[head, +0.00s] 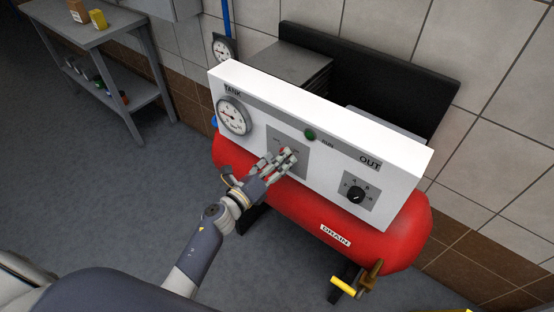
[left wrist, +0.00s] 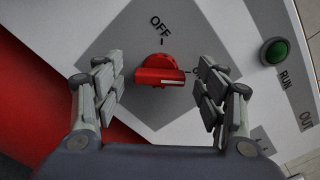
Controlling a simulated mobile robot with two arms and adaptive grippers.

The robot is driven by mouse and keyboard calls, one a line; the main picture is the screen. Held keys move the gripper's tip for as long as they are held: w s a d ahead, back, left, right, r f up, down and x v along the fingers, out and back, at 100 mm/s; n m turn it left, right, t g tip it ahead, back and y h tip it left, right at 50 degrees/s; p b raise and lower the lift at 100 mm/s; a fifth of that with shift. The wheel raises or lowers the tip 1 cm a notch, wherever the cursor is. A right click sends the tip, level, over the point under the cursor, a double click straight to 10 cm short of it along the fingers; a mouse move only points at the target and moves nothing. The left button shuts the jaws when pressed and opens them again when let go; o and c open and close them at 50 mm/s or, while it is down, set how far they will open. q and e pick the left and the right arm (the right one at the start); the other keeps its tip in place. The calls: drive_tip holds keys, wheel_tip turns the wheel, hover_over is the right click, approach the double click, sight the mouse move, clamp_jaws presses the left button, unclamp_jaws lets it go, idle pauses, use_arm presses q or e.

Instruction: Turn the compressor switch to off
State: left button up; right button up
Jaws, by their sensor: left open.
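The compressor switch is a red knob (left wrist: 160,70) on a grey diamond-looking plate (left wrist: 140,110) on the white panel. Its bar lies crosswise in the left wrist view, with a pale line toward the right, where a partly hidden label starts with "O". The OFF label (left wrist: 160,27) is above the knob. My left gripper (left wrist: 163,95) is open, one finger on each side of the knob, with gaps visible on both sides. In the head view my left gripper (head: 276,165) is in front of the plate and mostly hides the knob. My right gripper is not in view.
The white panel (head: 300,108) sits on a red tank (head: 385,238). It also carries a TANK gauge (head: 234,116), a green RUN light (head: 310,134) and a black OUT dial (head: 356,195). A yellow-handled drain valve (head: 345,287) is low at right. A grey shelf (head: 85,35) stands at left.

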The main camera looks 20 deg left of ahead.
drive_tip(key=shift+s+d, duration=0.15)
use_arm(q)
drive_tip(key=shift+c, duration=1.1)
drive_tip(key=c, duration=0.8)
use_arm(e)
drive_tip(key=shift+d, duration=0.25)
use_arm(q)
drive_tip(key=shift+n, duration=0.3)
drive_tip(key=shift+c, duration=0.2)
drive_tip(key=n+p, duration=0.1)
drive_tip(key=n, duration=0.4)
drive_tip(key=n+p, duration=0.1)
drive_tip(key=n, duration=0.5)
drive_tip(key=n+p, duration=0.1)
drive_tip(key=n, duration=0.5)
drive_tip(key=shift+f, duration=0.25)
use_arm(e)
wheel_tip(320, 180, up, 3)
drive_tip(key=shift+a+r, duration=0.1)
use_arm(q)
drive_tip(key=shift+n, duration=0.3)
